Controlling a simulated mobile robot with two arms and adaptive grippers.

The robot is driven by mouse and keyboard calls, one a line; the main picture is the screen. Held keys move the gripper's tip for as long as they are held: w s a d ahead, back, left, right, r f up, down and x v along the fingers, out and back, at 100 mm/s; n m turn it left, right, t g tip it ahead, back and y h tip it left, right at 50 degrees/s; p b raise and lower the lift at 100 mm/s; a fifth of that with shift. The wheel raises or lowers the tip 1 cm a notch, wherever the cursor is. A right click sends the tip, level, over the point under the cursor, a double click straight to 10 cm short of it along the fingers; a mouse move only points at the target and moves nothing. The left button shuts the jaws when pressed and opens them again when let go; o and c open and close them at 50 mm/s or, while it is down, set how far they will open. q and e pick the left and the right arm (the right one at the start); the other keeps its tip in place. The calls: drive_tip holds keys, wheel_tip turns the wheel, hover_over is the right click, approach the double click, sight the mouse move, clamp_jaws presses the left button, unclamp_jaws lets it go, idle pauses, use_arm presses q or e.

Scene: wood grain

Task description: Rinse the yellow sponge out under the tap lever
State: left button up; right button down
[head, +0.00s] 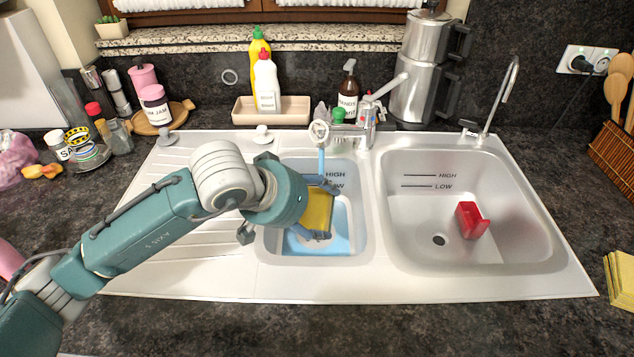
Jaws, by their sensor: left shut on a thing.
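The yellow sponge (318,210) is in the left basin (362,185), held by my left gripper (322,208). The gripper's fingers are shut on it from the far and near sides. The tap (320,131) stands behind the left basin, and a blue stream of water (321,163) falls from its spout toward the sponge and gripper. The tap lever (388,87) is raised and points up to the right. Blue water (338,242) lies in the bottom of the left basin. Where the stream lands is partly hidden by the gripper. My right gripper is out of view.
Bottles in a tray (243,112), a soap bottle (348,92) and a steel pot (418,65) line the back. Yellow cloths (622,280) lie at right.

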sight(314, 215)
use_arm(q)
drive_tip(key=shift+s+r, duration=0.9)
drive_tip(key=shift+s, duration=0.25)
drive_tip(key=shift+s+r, duration=0.85)
drive_tip(key=shift+s, duration=0.25)
drive_tip(key=shift+w+a, duration=0.1)
drive_tip(key=shift+a, duration=0.05)
